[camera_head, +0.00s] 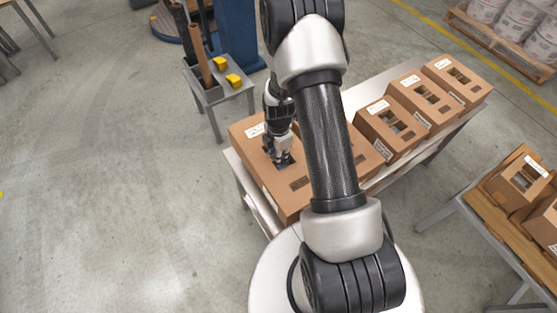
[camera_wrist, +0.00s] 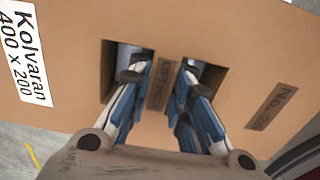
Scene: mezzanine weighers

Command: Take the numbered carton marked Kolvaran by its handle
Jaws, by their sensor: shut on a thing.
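A brown carton stands on the metal table, in the head view (camera_head: 287,203) and filling the wrist view (camera_wrist: 235,28). Its white label (camera_wrist: 24,55) reads "Kolvaran 400 x 200", and a tag (camera_wrist: 272,105) starts "No. 2", its end unclear. A cardboard strip, the handle (camera_wrist: 160,82), lies between two slots and bears "LIFT" lettering. My gripper (camera_wrist: 165,76) has one finger in each slot and is shut on this strip. In the head view my gripper (camera_head: 282,158) points down onto the carton's top; my arm hides part of the carton.
Several similar cartons (camera_head: 420,100) stand in a row along the metal table (camera_head: 366,92) to the right. More cartons (camera_head: 522,182) sit on a wooden-topped table at far right. A small stand (camera_head: 213,97) with yellow blocks is behind. The floor at left is clear.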

